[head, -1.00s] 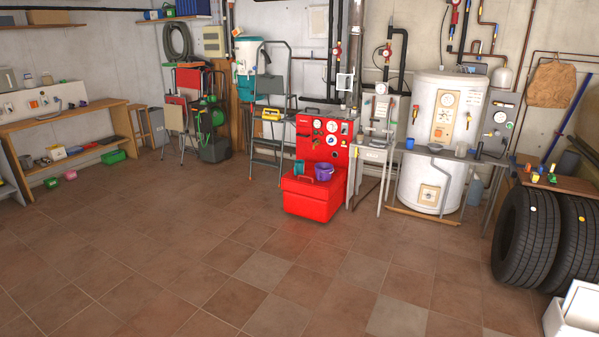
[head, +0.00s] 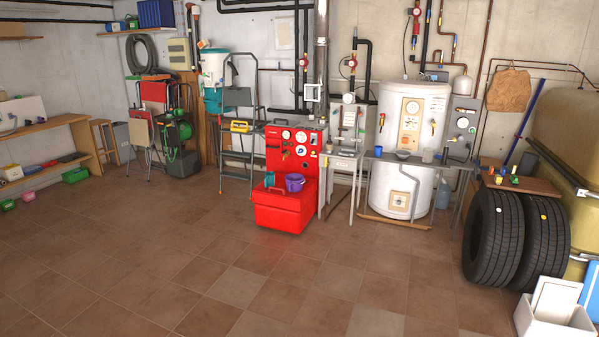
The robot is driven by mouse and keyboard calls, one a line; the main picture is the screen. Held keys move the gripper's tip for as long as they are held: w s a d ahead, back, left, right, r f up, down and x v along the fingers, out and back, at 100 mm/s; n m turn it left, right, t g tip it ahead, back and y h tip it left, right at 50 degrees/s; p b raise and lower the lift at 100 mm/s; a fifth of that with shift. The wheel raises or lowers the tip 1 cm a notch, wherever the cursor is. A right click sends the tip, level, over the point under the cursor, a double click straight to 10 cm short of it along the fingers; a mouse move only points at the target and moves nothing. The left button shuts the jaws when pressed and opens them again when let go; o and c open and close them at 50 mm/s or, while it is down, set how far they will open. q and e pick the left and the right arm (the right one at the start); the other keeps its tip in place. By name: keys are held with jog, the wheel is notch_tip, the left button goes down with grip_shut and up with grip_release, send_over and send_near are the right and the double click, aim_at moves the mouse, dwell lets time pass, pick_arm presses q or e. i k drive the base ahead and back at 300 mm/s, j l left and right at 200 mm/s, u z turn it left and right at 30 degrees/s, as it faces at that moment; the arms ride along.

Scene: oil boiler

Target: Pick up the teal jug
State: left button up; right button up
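A small teal vessel (head: 269,179), which looks like the teal jug, stands on the low red front part of the red boiler (head: 284,210). It is beside a purple bucket (head: 294,182), on its left. The jug is small in the picture, and I cannot make out its handle clearly. Neither of my grippers shows in the head view.
Open tiled floor (head: 200,260) lies in front of the red boiler. A stepladder (head: 238,140) stands left of it, and a narrow metal table (head: 338,165) stands right of it. Tyres (head: 493,238) and a white box (head: 553,312) are at the right.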

aim_at(270, 177)
jog(key=i, duration=5.15)
jog(key=i+l+u, duration=0.25)
jog(key=i, duration=0.35)
jog(key=i+l+u, duration=0.25)
jog(key=i, duration=0.3)
jog(key=i+l+u, duration=0.3)
jog(key=i+l, duration=0.15)
jog(key=i, duration=0.1)
